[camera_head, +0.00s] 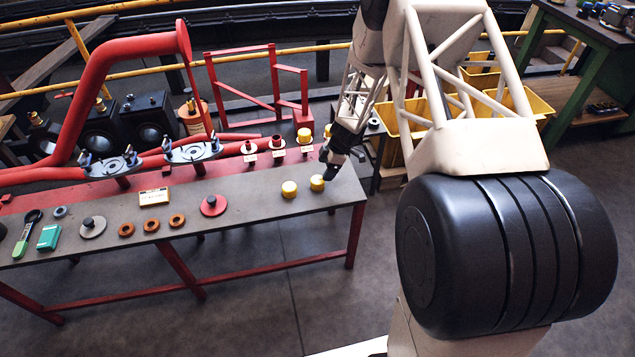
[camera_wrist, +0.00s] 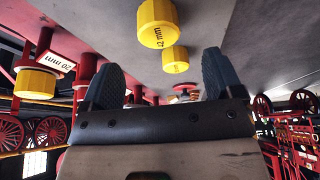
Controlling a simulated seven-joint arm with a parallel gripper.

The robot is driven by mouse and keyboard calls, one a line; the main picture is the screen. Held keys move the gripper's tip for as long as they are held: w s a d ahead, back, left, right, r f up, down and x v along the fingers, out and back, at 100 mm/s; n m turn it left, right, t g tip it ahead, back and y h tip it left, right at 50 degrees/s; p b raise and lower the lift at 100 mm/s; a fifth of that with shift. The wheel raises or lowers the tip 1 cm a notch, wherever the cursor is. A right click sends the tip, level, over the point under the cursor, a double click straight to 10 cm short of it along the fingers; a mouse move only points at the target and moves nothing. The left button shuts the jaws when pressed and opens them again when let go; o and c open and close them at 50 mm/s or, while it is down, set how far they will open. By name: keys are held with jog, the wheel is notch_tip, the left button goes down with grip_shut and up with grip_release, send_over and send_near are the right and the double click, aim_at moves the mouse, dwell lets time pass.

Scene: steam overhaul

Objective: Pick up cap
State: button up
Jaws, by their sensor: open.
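Two yellow caps stand on the grey bench top near its right end, the left one (camera_head: 289,189) and the right one (camera_head: 317,182). My gripper (camera_head: 332,160) is just above and to the right of the right cap. In the wrist view, a large yellow cap (camera_wrist: 157,22) with "mm" lettering and a smaller-looking yellow cap (camera_wrist: 174,60) lie ahead of the open fingers (camera_wrist: 160,78). Nothing is between the fingers, and I see no contact. Another yellow cap (camera_head: 304,135) sits at the back of the bench; a yellow one also shows at left in the wrist view (camera_wrist: 36,83).
A row of red flanged pieces (camera_head: 277,143) with labels lines the back edge. A red disc (camera_head: 213,205), orange rings (camera_head: 151,225) and a grey disc (camera_head: 92,227) lie to the left. Yellow bins (camera_head: 405,130) stand behind my arm. The bench's front right corner is clear.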

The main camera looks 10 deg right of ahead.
aim_at(318, 179)
jog(key=shift+f, duration=0.1)
jog(key=shift+x, duration=1.2)
jog(key=shift+a, duration=0.1)
jog(key=shift+x, duration=2.6)
jog(key=shift+c, duration=0.5)
jog(key=c, duration=0.9)
jog(key=shift+w, duration=0.1)
